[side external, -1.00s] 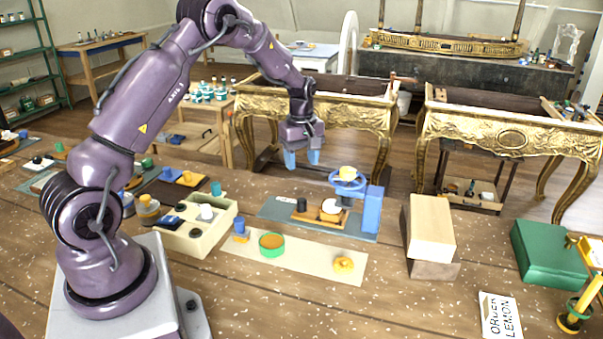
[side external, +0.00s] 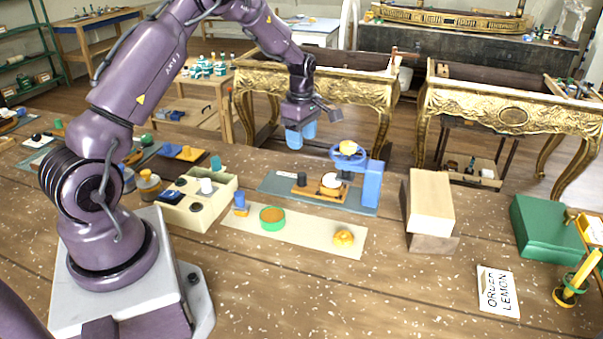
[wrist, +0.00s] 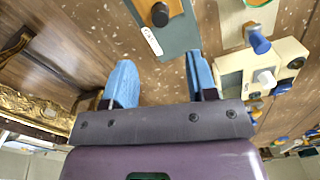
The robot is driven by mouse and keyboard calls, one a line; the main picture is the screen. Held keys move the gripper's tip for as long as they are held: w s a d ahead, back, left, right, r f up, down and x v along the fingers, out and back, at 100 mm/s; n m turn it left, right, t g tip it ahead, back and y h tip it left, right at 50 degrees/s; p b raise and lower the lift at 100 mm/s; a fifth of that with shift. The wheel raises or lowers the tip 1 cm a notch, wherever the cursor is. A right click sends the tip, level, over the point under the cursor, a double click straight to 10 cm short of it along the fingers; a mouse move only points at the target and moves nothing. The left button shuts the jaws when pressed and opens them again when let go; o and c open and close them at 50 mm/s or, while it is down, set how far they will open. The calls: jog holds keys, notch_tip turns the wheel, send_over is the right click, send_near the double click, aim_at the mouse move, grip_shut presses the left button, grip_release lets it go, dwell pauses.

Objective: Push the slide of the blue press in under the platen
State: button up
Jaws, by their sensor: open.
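The platen is hard to make out under the wheel. My gripper (side external: 301,134) is open and empty, above and behind the plate's left part. In the wrist view my blue fingers (wrist: 162,80) are apart, and the knob (wrist: 160,14) shows beyond them at the top.
A cream tray (side external: 222,207) with pots is left of the plate. A pale mat in front holds a green-rimmed dish (side external: 272,218) and a yellow lump (side external: 343,239). Wooden blocks (side external: 431,203) stand right of the press.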

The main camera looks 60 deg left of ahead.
aim_at(302, 174)
notch_tip(302, 174, down, 12)
jog(key=shift+r, duration=0.25)
